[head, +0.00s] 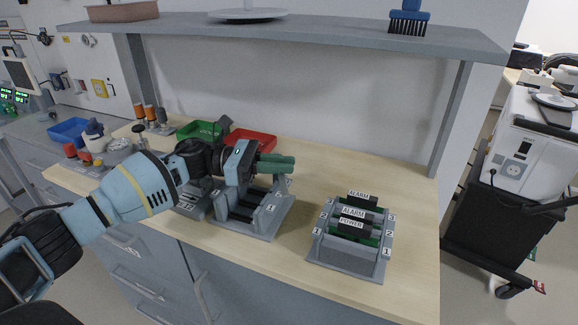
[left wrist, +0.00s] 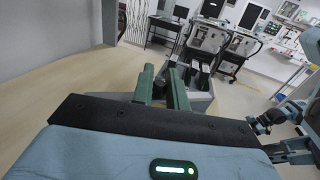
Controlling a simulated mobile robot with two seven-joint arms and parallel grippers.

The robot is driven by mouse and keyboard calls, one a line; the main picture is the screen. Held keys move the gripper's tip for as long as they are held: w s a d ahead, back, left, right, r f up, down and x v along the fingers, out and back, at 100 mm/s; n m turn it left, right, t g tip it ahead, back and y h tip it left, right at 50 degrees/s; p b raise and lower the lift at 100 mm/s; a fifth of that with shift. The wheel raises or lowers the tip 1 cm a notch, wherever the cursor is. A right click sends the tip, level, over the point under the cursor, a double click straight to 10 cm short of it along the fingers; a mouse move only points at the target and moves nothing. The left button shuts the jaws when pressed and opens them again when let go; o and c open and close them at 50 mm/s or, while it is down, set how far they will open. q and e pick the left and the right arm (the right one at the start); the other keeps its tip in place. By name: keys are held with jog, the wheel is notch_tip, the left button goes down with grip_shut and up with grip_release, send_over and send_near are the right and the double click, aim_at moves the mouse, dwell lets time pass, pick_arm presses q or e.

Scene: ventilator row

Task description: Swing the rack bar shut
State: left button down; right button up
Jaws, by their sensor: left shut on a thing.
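My left gripper (head: 276,162) reaches in from the left over the middle grey rack (head: 248,228). Its green fingers are closed around the raised grey bar (head: 280,181) of that rack, and the fingers hide much of the bar. The bar stands up from the rack's right side, away from the slots. In the left wrist view, the two green fingers (left wrist: 161,88) show with a small gap between them, and what they grip is hard to make out there. My right gripper is not in view.
A second grey rack (head: 343,264) to the right holds cards labelled ALARM and POWER. Green (head: 201,130) and red (head: 252,140) trays lie behind my arm. A grey shelf (head: 290,30) hangs above the wooden bench. The bench is clear at the back right.

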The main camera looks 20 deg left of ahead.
pick_arm(q)
jog(key=c, duration=1.5)
grip_release()
jog(key=shift+o, duration=0.3)
jog(key=shift+a, duration=0.15)
jog(key=shift+s+a+f, duration=0.1)
jog(key=shift+a, duration=0.2)
jog(key=b+v, duration=0.2)
jog(key=v, duration=0.5)
